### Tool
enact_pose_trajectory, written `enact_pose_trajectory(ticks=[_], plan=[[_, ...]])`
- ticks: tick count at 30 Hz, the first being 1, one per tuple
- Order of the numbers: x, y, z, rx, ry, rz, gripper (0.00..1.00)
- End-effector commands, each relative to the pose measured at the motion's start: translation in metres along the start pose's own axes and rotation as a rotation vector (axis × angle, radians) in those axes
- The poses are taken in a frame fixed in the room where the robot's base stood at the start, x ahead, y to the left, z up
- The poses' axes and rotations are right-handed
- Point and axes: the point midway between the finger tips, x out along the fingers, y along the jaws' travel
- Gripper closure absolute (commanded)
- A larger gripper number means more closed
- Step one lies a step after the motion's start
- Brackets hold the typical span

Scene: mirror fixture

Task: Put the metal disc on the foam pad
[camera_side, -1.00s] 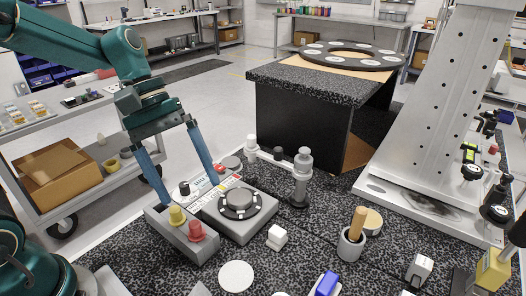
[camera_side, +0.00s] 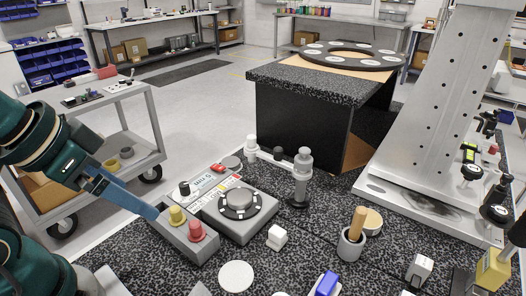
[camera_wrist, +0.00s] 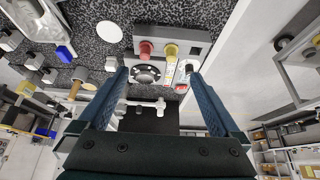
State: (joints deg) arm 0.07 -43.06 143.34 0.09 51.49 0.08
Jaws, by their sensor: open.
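A round grey metal disc (camera_side: 239,198) sits in a black ring with light marks on top of a grey box. In the wrist view the disc (camera_wrist: 146,74) shows between my fingers, farther off. A flat pale round piece (camera_side: 237,275) on the speckled table near the front looks like the foam pad, though its material is not certain. It also shows in the wrist view (camera_wrist: 109,31), with nothing on it. My gripper (camera_wrist: 157,73) is open and empty, its blue fingers wide apart. In the side view it (camera_side: 152,213) is left of the grey box, with one finger mostly hidden.
Yellow (camera_side: 177,215) and red (camera_side: 196,230) knobs stand on a grey block beside the disc's box. A grey post (camera_side: 301,175) stands behind right. A cup with a wooden handle (camera_side: 352,240) and a small white block (camera_side: 277,237) are at right. A large column (camera_side: 430,110) rises farther right.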

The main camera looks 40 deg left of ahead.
Motion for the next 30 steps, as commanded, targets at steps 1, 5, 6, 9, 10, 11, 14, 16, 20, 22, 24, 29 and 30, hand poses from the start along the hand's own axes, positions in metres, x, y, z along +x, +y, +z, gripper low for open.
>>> enact_pose_trajectory(ticks=[1, 5, 6, 9, 10, 11, 14, 16, 20, 22, 24, 29, 30], plan=[[0.0, 0.0, 0.0, -0.001, 0.0, 0.0, 0.01], [0.0, 0.0, 0.0, -0.007, -0.003, 0.0, 0.01], [0.0, 0.0, 0.002, -0.016, -0.012, 0.0, 0.01], [-0.01, 0.0, -0.009, -0.035, 0.009, 0.001, 0.01], [-0.013, 0.0, -0.014, -0.043, 0.01, 0.001, 0.01], [-0.015, 0.0, -0.019, -0.049, 0.009, 0.001, 0.01], [-0.022, 0.001, -0.042, -0.071, -0.009, 0.003, 0.01], [-0.024, 0.002, -0.059, -0.084, -0.033, 0.005, 0.01], [-0.019, 0.005, -0.089, -0.106, -0.088, 0.006, 0.01], [-0.012, 0.007, -0.105, -0.115, -0.121, 0.005, 0.01], [-0.002, 0.01, -0.119, -0.122, -0.155, 0.004, 0.01], [0.029, 0.016, -0.144, -0.134, -0.237, -0.001, 0.01], [0.038, 0.018, -0.149, -0.136, -0.258, -0.002, 0.01]])
